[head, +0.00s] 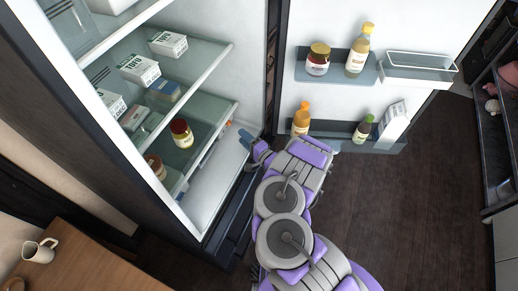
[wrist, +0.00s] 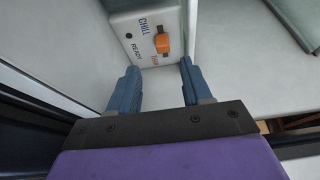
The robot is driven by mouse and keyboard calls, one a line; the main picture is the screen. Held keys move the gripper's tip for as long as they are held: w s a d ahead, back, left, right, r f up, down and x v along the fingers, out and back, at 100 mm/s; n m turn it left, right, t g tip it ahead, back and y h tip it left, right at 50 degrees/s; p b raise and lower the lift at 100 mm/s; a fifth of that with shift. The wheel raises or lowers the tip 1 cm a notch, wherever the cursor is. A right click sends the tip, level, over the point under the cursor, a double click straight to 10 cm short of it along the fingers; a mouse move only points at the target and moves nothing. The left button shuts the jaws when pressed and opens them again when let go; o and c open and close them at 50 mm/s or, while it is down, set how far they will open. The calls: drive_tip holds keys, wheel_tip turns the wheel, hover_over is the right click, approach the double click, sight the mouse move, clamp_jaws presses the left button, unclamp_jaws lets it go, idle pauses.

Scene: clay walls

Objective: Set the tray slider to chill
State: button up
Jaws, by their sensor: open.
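In the wrist view, an orange slider knob (wrist: 162,42) sits on a pale panel (wrist: 120,22). The panel has a CHILL label, a READY label beside a dark dot, and small orange lettering partly hidden near the knob. The knob stands between the CHILL label and the orange lettering; its exact setting is hard to tell. My gripper (wrist: 157,68) is open, with its two blue fingers apart and nothing between them. Its tips are just short of the panel, below the knob in the picture. In the head view, my gripper (head: 246,138) reaches into the open fridge at its lower shelf edge.
Glass shelves (head: 212,65) with TOFU boxes (head: 138,69) and a dark red jar (head: 181,133) are left of my gripper. The open fridge door (head: 420,25) with bottles (head: 358,50) is at the right. A wooden table (head: 75,255) with a mug (head: 39,251) stands lower left.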

drive_tip(key=p+v, duration=0.3)
drive_tip(key=v, duration=0.6)
drive_tip(key=shift+s+d, duration=0.1)
